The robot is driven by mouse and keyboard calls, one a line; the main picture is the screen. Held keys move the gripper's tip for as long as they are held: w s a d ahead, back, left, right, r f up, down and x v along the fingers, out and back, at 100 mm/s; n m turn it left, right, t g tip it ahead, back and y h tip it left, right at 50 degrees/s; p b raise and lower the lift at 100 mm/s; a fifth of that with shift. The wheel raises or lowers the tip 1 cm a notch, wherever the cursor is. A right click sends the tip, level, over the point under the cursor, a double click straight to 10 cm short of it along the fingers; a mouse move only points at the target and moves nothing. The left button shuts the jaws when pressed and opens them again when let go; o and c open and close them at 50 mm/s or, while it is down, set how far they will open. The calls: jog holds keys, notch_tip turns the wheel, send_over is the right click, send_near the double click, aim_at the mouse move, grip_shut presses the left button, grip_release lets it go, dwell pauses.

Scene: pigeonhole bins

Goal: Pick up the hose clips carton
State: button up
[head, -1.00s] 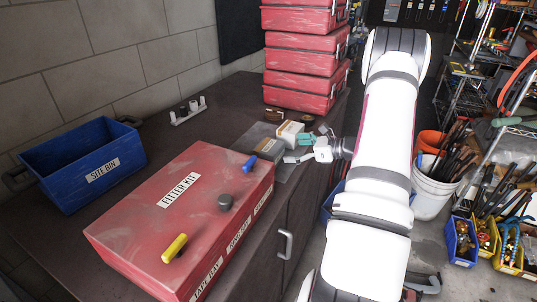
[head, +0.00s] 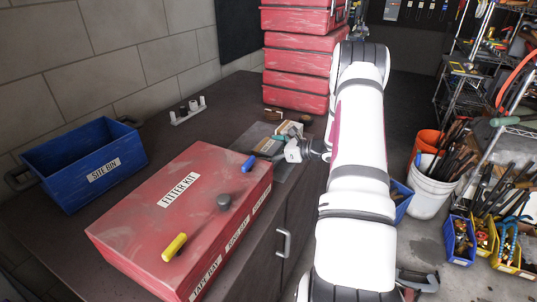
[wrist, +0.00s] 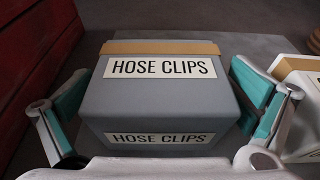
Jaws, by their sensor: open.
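The hose clips carton (wrist: 160,98) is a grey box with a tan strip and "HOSE CLIPS" labels on its top and front. It fills the middle of the wrist view. My gripper (wrist: 158,105) is open, with one teal-padded finger on each side of the carton. A small gap shows at the left finger; the right finger is close to the carton's side, and I cannot tell if it touches. In the head view my gripper (head: 280,148) is over the bench behind the red case, and it largely hides the carton.
A white and tan carton (wrist: 300,90) stands close on the right. The red fitter kit case (head: 150,215) is in front on the bench, with a blue site bin (head: 70,178) to its left. Stacked red cases (head: 298,75) stand behind.

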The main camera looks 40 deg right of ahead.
aim_at(268, 146)
jog(key=c, duration=1.2)
jog(key=shift+r, duration=0.15)
notch_tip(268, 146, up, 10)
jog(key=shift+f, duration=0.1)
